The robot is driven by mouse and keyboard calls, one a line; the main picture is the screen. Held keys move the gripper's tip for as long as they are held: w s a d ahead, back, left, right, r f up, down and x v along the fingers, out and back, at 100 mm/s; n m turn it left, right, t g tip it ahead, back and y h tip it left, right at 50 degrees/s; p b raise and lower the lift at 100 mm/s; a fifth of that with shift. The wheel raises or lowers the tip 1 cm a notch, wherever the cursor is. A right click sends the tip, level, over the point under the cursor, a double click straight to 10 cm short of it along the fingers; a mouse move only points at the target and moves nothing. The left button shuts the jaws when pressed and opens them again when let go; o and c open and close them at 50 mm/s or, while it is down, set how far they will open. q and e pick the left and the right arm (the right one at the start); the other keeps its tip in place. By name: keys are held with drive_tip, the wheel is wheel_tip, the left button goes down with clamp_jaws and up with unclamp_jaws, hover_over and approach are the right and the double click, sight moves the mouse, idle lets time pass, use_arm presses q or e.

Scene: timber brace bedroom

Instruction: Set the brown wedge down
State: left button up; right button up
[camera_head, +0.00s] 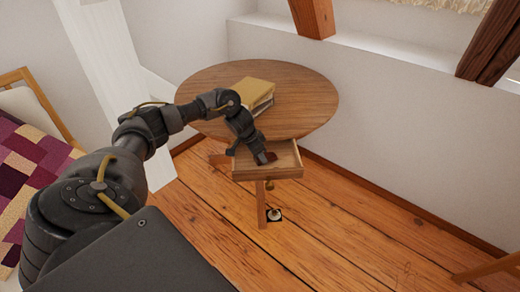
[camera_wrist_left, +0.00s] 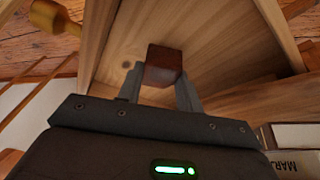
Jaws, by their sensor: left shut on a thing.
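The brown wedge (camera_wrist_left: 164,66) is a dark reddish-brown block between the fingers of my left gripper (camera_wrist_left: 158,82) in the left wrist view. In the head view, a small part of the wedge (camera_head: 271,157) shows at the tip of my left gripper (camera_head: 264,158), which points down into the open drawer (camera_head: 268,174) of the round table. The wooden drawer floor shows behind the wedge in the left wrist view. Whether the wedge touches that floor I cannot tell. My right gripper is in neither view.
The round wooden table (camera_head: 305,100) carries a small stack of books (camera_head: 254,92) close beside my left forearm. A small round object on a dark patch (camera_head: 274,214) is on the floor below the drawer. A bed (camera_head: 30,160) stands at the left. The plank floor at the right is mostly clear.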

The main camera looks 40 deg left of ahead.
use_arm(q)
drive_tip(key=shift+f, duration=0.6)
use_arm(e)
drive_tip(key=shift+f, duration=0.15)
use_arm(q)
drive_tip(key=o, duration=1.1)
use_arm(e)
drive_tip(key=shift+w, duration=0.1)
use_arm(q)
drive_tip(key=p+v, duration=0.1)
drive_tip(key=v, duration=1)
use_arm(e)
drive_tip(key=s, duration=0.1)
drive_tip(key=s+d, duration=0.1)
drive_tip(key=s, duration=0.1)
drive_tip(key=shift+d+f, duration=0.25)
